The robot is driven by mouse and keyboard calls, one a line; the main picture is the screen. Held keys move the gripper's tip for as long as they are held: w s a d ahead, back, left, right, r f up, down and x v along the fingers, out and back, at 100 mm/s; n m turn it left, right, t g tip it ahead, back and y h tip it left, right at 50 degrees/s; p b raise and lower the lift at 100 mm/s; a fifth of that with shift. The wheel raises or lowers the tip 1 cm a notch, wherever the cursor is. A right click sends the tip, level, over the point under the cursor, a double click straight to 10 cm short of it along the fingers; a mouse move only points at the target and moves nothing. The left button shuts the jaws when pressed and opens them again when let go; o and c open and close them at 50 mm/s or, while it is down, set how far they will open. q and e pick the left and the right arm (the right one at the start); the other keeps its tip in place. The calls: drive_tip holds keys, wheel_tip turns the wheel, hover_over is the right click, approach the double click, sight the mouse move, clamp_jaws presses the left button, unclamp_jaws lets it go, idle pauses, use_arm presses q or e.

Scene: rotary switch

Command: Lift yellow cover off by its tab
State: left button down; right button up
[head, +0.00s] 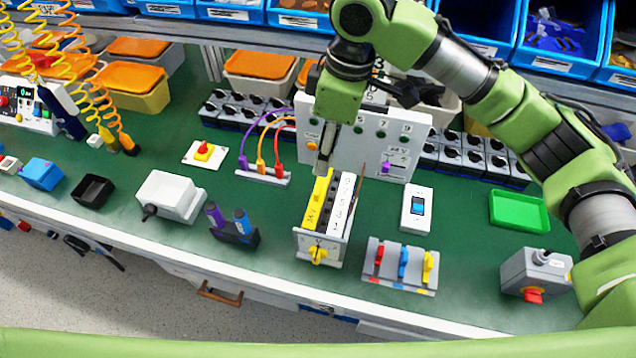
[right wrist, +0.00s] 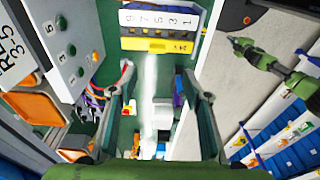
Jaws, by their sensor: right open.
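The yellow cover (head: 317,202) is a long narrow strip with dark lettering on the left top side of a white switch unit (head: 326,246). A yellow rotary knob (head: 318,255) is on the unit's front. The cover also shows in the right wrist view (right wrist: 157,45), beside a white strip of numbers (right wrist: 158,19). My right gripper (head: 322,168) points down at the cover's far end. In the wrist view its fingers (right wrist: 157,72) are apart with nothing between them. I cannot make out the tab clearly. My left gripper (right wrist: 238,43) appears small in the wrist view, over the floor.
A white upright panel (head: 395,150) with green buttons stands just behind the unit. A purple and blue pair of handles (head: 232,228) is to the left.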

drive_tip(key=p, duration=0.1)
hover_over(318, 188)
drive_tip(key=d, duration=0.1)
wheel_tip(318, 188, down, 7)
drive_tip(key=shift+s+d+f, duration=0.15)
drive_tip(key=shift+f+p, duration=0.5)
drive_tip(key=shift+f, duration=0.05)
drive_tip(key=f, duration=0.1)
drive_tip(key=a+f+p, duration=0.1)
drive_tip(key=f, duration=0.1)
drive_tip(key=shift+f, duration=0.6)
drive_tip(key=c, duration=1)
